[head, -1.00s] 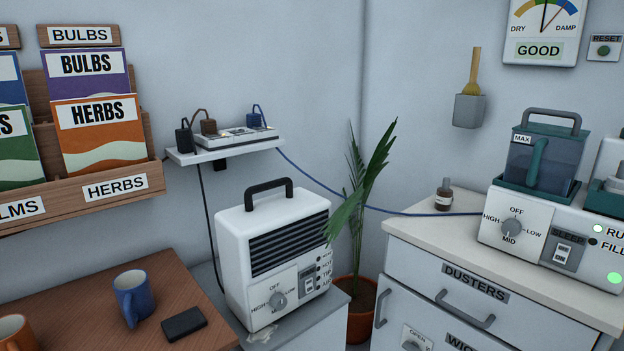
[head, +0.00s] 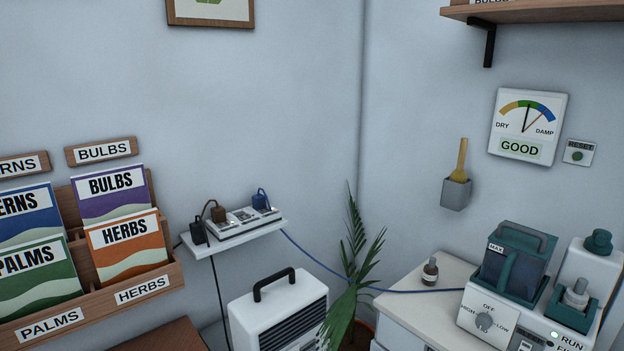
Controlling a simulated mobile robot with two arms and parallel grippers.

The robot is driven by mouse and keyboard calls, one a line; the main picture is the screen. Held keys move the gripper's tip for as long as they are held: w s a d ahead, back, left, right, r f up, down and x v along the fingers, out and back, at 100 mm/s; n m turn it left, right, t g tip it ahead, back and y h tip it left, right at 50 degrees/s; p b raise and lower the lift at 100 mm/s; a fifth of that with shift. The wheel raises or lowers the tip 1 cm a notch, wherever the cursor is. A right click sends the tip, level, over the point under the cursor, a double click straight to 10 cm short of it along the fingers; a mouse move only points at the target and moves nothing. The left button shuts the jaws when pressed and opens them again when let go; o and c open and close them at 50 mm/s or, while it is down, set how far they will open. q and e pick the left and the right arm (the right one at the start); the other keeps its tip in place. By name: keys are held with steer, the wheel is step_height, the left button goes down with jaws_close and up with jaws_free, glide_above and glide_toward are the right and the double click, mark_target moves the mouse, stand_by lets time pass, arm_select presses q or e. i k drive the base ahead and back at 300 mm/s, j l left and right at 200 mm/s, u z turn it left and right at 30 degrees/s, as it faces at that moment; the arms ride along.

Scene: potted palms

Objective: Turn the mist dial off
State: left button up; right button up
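A white machine (head: 521,323) with a dark water tank (head: 515,262) stands on the cabinet at the lower right. Its round grey dial (head: 484,321) sits on a white plate with OFF at the top, HIGH at the left and LOW at the right. A lit lamp (head: 554,334) shows beside the word RUN. Neither of my grippers is in view.
A white heater (head: 279,315) stands left of a potted palm (head: 351,270). A blue cord (head: 390,291) runs from the wall shelf's power strip (head: 238,222) to the machine. A moisture gauge (head: 528,124) reads GOOD.

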mark_target(484, 321)
steer(key=z, duration=1.35)
